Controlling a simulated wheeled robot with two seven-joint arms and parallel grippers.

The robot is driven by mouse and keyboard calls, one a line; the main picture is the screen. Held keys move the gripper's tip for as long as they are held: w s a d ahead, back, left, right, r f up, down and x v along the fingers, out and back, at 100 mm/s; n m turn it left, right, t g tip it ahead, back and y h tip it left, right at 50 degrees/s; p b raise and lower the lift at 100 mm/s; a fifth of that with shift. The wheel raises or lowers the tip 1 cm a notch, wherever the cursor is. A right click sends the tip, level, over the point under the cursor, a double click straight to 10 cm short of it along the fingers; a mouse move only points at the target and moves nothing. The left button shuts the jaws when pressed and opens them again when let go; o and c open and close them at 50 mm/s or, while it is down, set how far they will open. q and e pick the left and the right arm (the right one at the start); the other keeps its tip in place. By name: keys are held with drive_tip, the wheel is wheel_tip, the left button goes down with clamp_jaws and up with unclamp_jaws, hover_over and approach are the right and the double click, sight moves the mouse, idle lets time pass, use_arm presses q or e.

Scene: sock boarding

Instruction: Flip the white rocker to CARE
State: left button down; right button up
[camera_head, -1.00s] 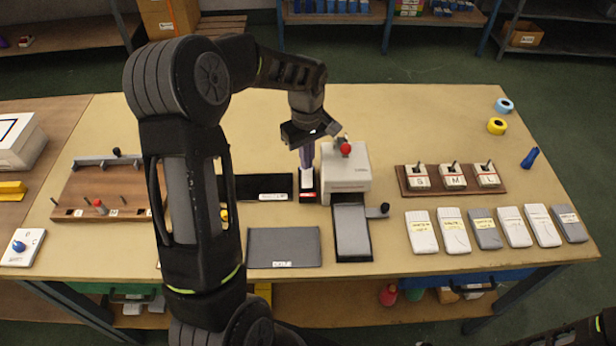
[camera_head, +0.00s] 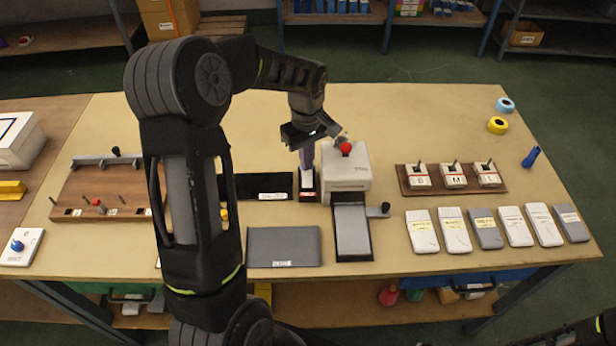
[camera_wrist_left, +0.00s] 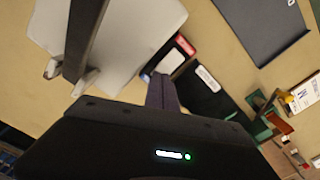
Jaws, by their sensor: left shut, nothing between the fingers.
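The white rocker (camera_head: 306,181) sits on a small dark box with a red label (camera_head: 307,196), just left of the white machine in the head view. In the left wrist view the rocker (camera_wrist_left: 171,61) lies just beyond the fingertips, beside the red label. My left gripper (camera_head: 306,168) is shut and empty, with its purplish fingers pointing down at the rocker's far end. The fingertips (camera_wrist_left: 160,76) overlap the rocker's near edge in the wrist view; I cannot tell if they touch. The lettering by the rocker is too small to read. My right gripper is out of view.
The white machine (camera_head: 346,172) with a red knob (camera_head: 346,148) stands close right of the gripper. A black tray (camera_head: 240,187) lies left of the box, and a dark grey mat (camera_head: 284,248) lies in front. The table behind is clear.

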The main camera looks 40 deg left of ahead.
use_arm(q)
drive_tip(key=shift+f+b, duration=0.55)
drive_tip(key=shift+f, duration=0.2)
drive_tip(key=shift+r, duration=0.15)
drive_tip(key=shift+r+p, duration=2.4)
drive_tip(key=shift+r, duration=1.05)
